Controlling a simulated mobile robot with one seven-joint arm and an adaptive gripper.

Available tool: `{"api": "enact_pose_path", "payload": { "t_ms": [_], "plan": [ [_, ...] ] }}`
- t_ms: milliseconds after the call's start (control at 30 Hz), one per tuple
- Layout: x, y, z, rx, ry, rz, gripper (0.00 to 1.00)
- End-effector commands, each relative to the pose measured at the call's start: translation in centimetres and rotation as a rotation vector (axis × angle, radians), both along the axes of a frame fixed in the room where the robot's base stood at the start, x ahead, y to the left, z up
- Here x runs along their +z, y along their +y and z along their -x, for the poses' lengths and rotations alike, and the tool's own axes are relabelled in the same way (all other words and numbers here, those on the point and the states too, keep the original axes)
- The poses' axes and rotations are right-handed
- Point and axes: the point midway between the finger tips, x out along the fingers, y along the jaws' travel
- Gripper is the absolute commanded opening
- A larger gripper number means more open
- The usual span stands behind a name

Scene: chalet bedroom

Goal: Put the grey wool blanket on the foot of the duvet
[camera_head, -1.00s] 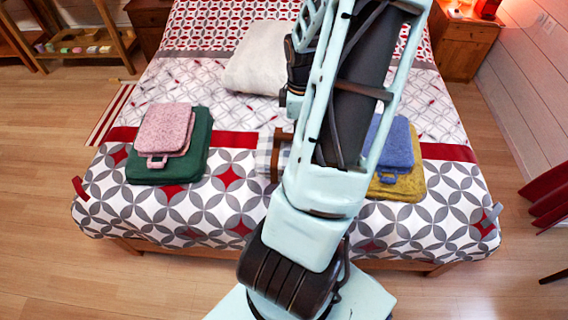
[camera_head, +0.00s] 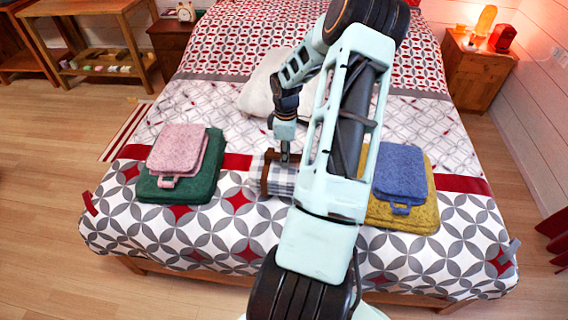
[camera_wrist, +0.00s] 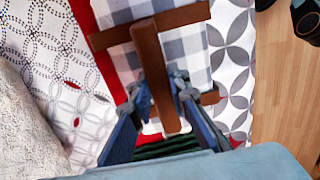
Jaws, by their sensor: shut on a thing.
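The grey wool blanket (camera_head: 284,181) is a folded grey-and-white checked bundle with brown straps and a handle. It appears to lie at the middle of the duvet's red band, partly hidden by my arm in the head view. My gripper (camera_head: 285,157) points down at it and is shut on its brown handle. In the wrist view, the fingers (camera_wrist: 160,88) stand on either side of the handle, with the checked cloth (camera_wrist: 186,50) beyond. The duvet's foot (camera_head: 215,232) has grey circles and red diamonds on white and hangs over the near bed edge.
A pink folded item on a green one (camera_head: 150,189) lies to the left. A blue folded item (camera_head: 401,172) on a yellow one (camera_head: 425,215) lies to the right. A pale pillow (camera_head: 258,88) lies behind. The patterned strip in front of the blanket is clear.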

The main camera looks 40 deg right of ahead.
Motion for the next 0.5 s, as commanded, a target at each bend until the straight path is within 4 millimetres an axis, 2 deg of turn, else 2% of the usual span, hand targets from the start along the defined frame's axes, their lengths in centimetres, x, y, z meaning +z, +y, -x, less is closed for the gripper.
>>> {"api": "enact_pose_path", "payload": {
  "t_ms": [267,500],
  "plan": [
    [-0.9,-0.3,-1.0,0.000,-0.002,0.003,0.00],
    [-3.8,-0.2,-1.0,0.000,-0.001,0.002,0.00]
  ]
}}
